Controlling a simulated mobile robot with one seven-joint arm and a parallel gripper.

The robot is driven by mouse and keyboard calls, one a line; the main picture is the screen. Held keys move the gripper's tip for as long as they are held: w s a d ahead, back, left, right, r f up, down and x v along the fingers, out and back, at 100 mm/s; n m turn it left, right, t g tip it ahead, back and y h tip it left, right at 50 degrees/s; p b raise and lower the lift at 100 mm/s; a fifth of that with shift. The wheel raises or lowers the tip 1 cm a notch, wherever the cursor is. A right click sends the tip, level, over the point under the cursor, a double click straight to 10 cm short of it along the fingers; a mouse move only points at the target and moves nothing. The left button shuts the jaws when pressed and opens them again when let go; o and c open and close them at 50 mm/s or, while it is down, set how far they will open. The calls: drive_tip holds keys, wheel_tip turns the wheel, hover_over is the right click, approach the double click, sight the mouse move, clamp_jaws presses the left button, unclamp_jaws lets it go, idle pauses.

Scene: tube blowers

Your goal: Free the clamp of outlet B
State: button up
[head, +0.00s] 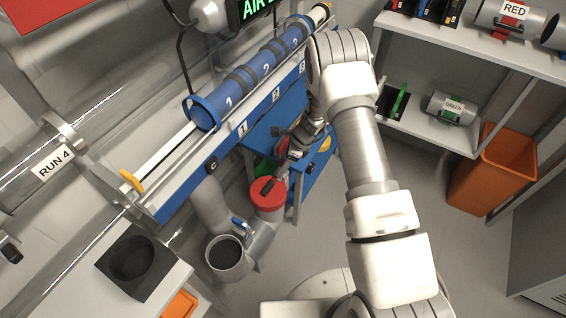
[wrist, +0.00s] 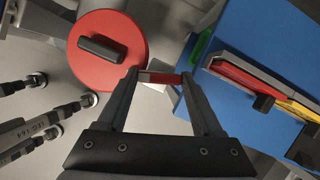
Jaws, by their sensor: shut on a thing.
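A round red lid (head: 268,192) with a black handle sits on a grey pipe outlet. It also shows in the wrist view (wrist: 109,50), left of my fingers. My gripper (wrist: 160,74) is beside the lid, with its fingers shut on a small red bar (wrist: 158,78) that looks like a clamp lever. No letter B is legible, so I cannot tell which outlet this is. How the bar joins the outlet is hidden.
A blue panel (wrist: 255,60) with red and yellow handles is close to the right of my fingers. An open grey pipe (head: 227,257) with a blue valve lever (head: 241,223) stands in front of the lid. The blue rack (head: 185,176) runs above on the left.

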drive_tip(key=n, duration=0.1)
drive_tip(key=n+g+b, duration=0.1)
drive_tip(key=n, duration=0.1)
drive_tip(key=shift+w+f+n, duration=0.1)
drive_tip(key=shift+w+n, duration=0.05)
drive_tip(key=shift+n, duration=0.15)
drive_tip(key=n+g+b, duration=0.1)
drive_tip(key=n, duration=0.2)
drive_tip(key=shift+w+n+g+b, duration=0.1)
drive_tip(key=shift+n+g+b, duration=0.2)
drive_tip(key=shift+g, duration=0.1)
drive_tip(key=n+g+h+b, duration=0.1)
drive_tip(key=n, duration=0.2)
drive_tip(key=shift+w+n, duration=0.1)
drive_tip(key=shift+n, duration=0.2)
drive_tip(key=shift+a+n+g+h+b, duration=0.1)
drive_tip(key=shift+n+g+h+b, duration=0.25)
drive_tip(key=shift+n, duration=0.4)
drive_tip(key=shift+n+g+h+b, duration=0.15)
drive_tip(key=shift+n+b, duration=0.3)
drive_tip(key=shift+n, duration=0.3)
drive_tip(key=o, duration=1.4)
drive_tip(key=shift+c, duration=0.2)
drive_tip(key=shift+r, duration=0.2)
